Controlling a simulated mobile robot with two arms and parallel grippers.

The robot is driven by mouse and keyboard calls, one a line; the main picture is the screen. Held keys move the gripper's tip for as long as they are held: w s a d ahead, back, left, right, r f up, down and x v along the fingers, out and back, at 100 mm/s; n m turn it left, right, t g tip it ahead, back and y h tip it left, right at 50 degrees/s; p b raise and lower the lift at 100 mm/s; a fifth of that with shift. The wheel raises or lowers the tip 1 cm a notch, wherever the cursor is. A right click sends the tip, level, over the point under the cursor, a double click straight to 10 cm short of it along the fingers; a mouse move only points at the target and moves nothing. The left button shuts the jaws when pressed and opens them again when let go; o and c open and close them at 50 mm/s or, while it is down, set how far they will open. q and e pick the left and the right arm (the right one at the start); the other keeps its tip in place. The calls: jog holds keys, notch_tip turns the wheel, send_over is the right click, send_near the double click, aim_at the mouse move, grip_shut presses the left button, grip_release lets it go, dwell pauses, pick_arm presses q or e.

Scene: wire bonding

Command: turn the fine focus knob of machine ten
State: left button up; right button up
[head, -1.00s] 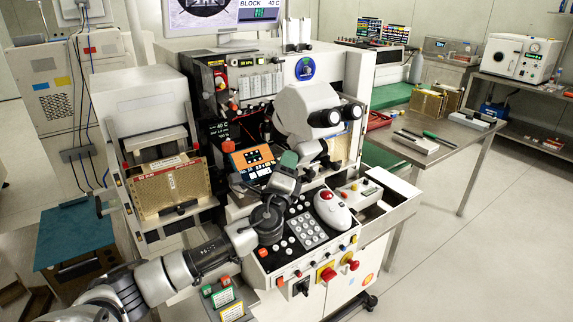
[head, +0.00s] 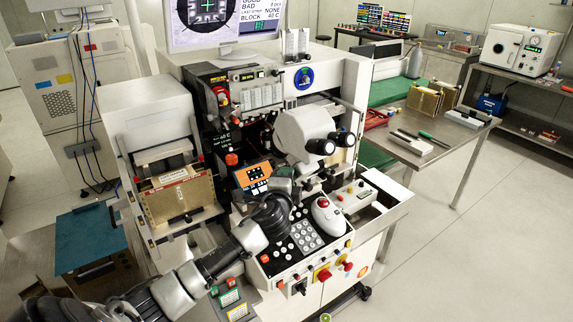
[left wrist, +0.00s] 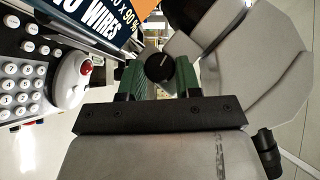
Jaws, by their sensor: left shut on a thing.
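A black round knob (left wrist: 160,67) with a white index line sits between the green fingers of my left gripper (left wrist: 160,78) in the left wrist view. The fingers are shut on it, one on each side. In the head view my left arm comes in from the lower left, and its gripper (head: 283,171) is at the lower side of the white microscope head (head: 303,132) with black eyepieces. The knob is hidden there behind the gripper and wrist. My right gripper is in neither view.
Below the gripper is the control panel with a keypad (head: 305,235) and a white trackball mouse (head: 327,215). An orange-framed display (head: 252,178) is just left. A magazine (head: 180,195) stands farther left.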

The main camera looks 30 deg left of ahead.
pick_arm(q)
jog(key=shift+a+r+n+g+h+p, duration=0.1)
jog(key=shift+r+n+g+h+p, duration=0.1)
jog(key=shift+n+g+h+p, duration=1.4)
jog(key=shift+a+r+n+g+h+p, duration=0.15)
jog(key=shift+n+g+h+p, duration=0.65)
jog(key=shift+p, duration=1.6)
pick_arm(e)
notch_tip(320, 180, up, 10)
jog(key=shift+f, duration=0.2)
pick_arm(q)
jog(key=o, duration=0.6)
jog(key=shift+w, duration=0.1)
jog(key=shift+o, duration=0.2)
jog(key=shift+r, duration=0.1)
jog(key=b+v, duration=0.3)
jog(key=v, duration=0.7)
jog(key=shift+s+r, duration=0.25)
jog(key=shift+s, duration=0.05)
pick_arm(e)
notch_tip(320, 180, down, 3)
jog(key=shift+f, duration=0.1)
